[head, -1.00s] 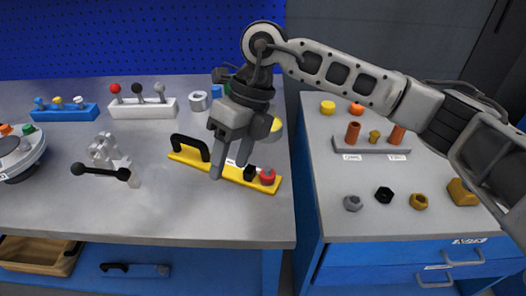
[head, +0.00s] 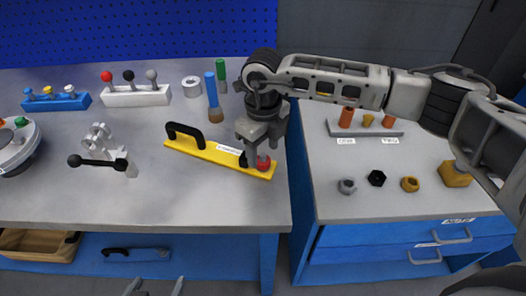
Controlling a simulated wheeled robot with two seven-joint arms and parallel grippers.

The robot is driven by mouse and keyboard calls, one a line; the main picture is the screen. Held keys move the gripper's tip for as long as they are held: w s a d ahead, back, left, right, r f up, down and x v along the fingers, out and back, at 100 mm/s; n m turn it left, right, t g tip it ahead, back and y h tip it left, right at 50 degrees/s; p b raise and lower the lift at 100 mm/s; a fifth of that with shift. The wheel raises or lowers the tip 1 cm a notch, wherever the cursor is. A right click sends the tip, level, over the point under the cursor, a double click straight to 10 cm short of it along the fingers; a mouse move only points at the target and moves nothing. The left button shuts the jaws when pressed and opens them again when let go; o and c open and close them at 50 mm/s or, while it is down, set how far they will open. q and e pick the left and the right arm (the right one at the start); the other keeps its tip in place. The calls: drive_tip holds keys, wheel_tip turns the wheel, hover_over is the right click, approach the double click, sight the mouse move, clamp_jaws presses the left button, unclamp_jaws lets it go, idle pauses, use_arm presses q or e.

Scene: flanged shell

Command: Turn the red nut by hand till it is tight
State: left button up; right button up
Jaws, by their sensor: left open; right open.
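The red nut (head: 263,164) sits near the right end of a yellow bar (head: 207,153) on the left workbench. A dark piece (head: 243,161) stands just left of it on the bar, partly hidden. My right gripper (head: 261,151) is open and points down at the red nut, with its fingers at or just above it. The fingers hide part of the nut, and I cannot tell whether they touch it. My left gripper (head: 155,288) is open and empty at the bottom edge, with only its fingertips showing.
A black handle (head: 185,132) rises from the bar's left part. Behind stand a blue-handled brush (head: 213,100), a white ring (head: 191,86) and a white block with knobs (head: 136,97). A clamp (head: 99,145) stands left. The front bench area is clear. Loose nuts (head: 377,178) lie on the right cabinet.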

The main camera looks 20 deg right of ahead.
sight(263, 162)
drive_tip(key=shift+f, duration=1.35)
